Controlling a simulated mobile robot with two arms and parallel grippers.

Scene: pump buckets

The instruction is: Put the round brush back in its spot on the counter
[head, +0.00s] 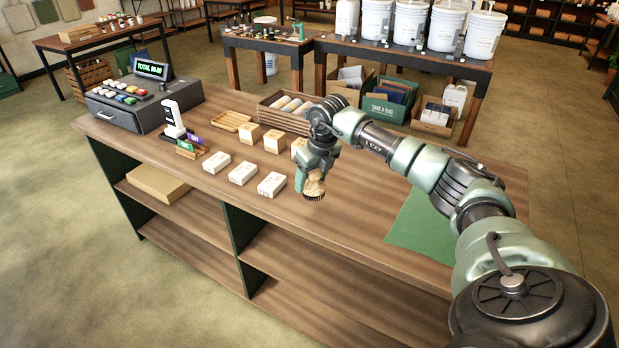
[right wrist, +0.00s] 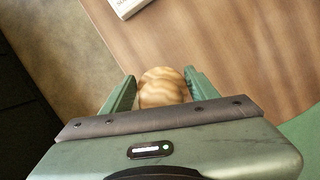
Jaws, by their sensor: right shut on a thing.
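The round brush (head: 314,188) has a pale wooden top and dark bristles pointing down. My right gripper (head: 313,178) is shut on its wooden part, over the front part of the wooden counter (head: 350,225). In the right wrist view the brush's rounded wooden top (right wrist: 163,88) sits between the two green fingers of the gripper (right wrist: 160,92). The bristles are hidden in that view. I cannot tell whether the bristles touch the counter. My left gripper is not in view.
White boxes (head: 271,185) stand left of the brush, with tan boxes (head: 275,141) behind them. A wooden crate (head: 284,119) stands at the counter's back. A green mat (head: 420,225) lies to the right. The cash register (head: 130,105) is at the far left. Counter between brush and mat is clear.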

